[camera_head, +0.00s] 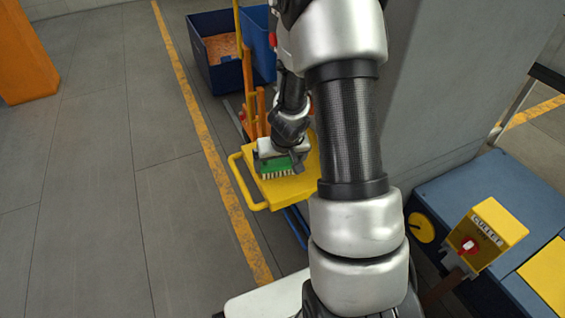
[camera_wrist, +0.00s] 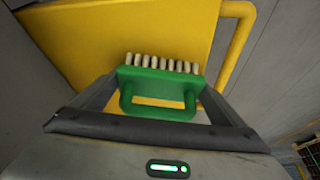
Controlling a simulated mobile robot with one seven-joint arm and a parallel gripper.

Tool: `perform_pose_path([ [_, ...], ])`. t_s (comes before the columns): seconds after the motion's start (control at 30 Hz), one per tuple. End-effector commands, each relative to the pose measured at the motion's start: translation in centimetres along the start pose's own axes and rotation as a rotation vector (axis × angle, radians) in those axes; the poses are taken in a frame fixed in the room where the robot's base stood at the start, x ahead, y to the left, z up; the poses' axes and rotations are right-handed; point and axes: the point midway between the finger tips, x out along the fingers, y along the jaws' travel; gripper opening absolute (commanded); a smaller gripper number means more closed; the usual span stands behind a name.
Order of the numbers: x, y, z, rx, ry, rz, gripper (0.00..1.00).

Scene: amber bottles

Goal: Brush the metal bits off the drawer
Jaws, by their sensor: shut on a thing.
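A green brush with pale bristles (camera_head: 276,168) is held by my gripper (camera_head: 284,152) over the yellow drawer (camera_head: 292,190). In the wrist view the green brush (camera_wrist: 158,90) sits between the dark fingers of my gripper (camera_wrist: 157,106), its row of bristles facing away from the palm. The drawer (camera_wrist: 125,35) lies beyond the brush, with its tubular handle at the right. I cannot tell if the bristles touch the drawer. No metal bits can be made out; my arm and the brush hide part of the drawer.
A blue bin with orange contents (camera_head: 225,60) stands behind the drawer, near orange upright posts (camera_head: 256,110). A grey wall or panel (camera_head: 440,90) rises at right. A yellow box with a red switch (camera_head: 485,235) is at lower right.

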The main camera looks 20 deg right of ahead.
Motion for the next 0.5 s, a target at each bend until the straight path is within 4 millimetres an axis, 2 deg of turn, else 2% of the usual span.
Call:
perform_pose_path([
  [0.2,0.7,-0.5,-1.9,-0.001,-0.002,-0.001,0.64],
  [0.5,1.4,-0.8,-2.7,-0.002,-0.004,-0.002,0.64],
])
